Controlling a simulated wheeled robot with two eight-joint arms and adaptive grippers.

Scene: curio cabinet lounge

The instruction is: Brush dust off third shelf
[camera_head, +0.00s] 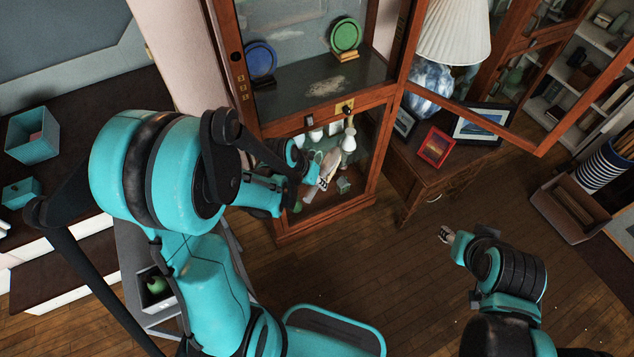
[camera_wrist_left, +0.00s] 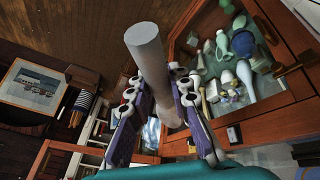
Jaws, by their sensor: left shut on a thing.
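The glass-fronted wooden cabinet (camera_head: 258,130) stands open at the centre of the head view. A pale dust patch (camera_head: 326,87) lies on its dark shelf (camera_head: 285,98), in front of a blue plate (camera_head: 261,60) and a green plate (camera_head: 346,35). My left gripper (camera_head: 322,183) is in front of the compartment below that shelf. In the left wrist view, its fingers (camera_wrist_left: 160,112) are shut on a pale grey cylindrical handle (camera_wrist_left: 150,60). Whether bristles are attached is unclear. My right gripper (camera_head: 445,234) hangs above the floor at the right; its jaw opening is unclear.
The open glass door (camera_head: 480,116) extends right over a side table (camera_head: 425,170) with a lamp (camera_head: 450,35) and frames. Vases and figurines (camera_head: 348,140) fill the lower compartment. A dark cabinet top (camera_head: 90,115) lies left. Floor between my arms is clear.

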